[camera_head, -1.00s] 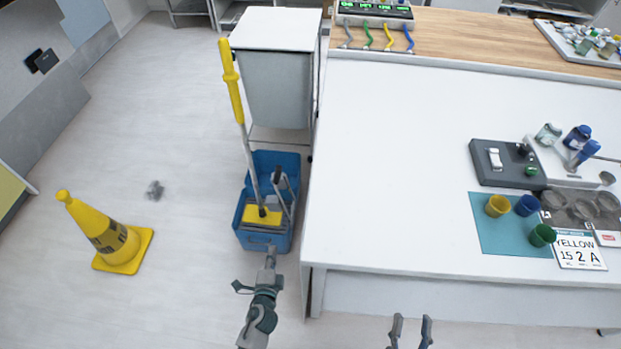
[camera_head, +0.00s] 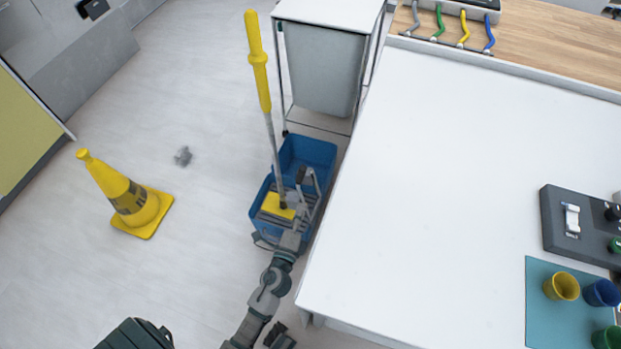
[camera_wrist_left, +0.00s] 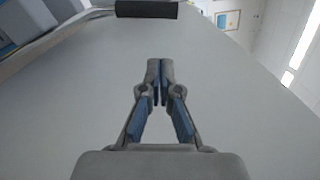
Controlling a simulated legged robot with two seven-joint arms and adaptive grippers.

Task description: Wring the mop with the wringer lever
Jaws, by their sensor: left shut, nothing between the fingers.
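The mop (camera_head: 259,80) stands tilted in the blue bucket (camera_head: 310,150), its long yellow grip pointing up. Its yellow head (camera_head: 278,206) sits in the grey wringer at the bucket's front. The wringer lever (camera_head: 308,180), grey metal with a dark grip, rises beside the mop pole on the right. My left gripper (camera_head: 296,232) is at the bucket's front right edge, below the lever in the picture; contact cannot be told. The wrist view shows its fingertips (camera_wrist_left: 160,68) together with nothing between them. My right gripper is out of view.
A white table (camera_head: 440,190) lies close to the bucket's right. A grey cart (camera_head: 325,65) stands behind the bucket.

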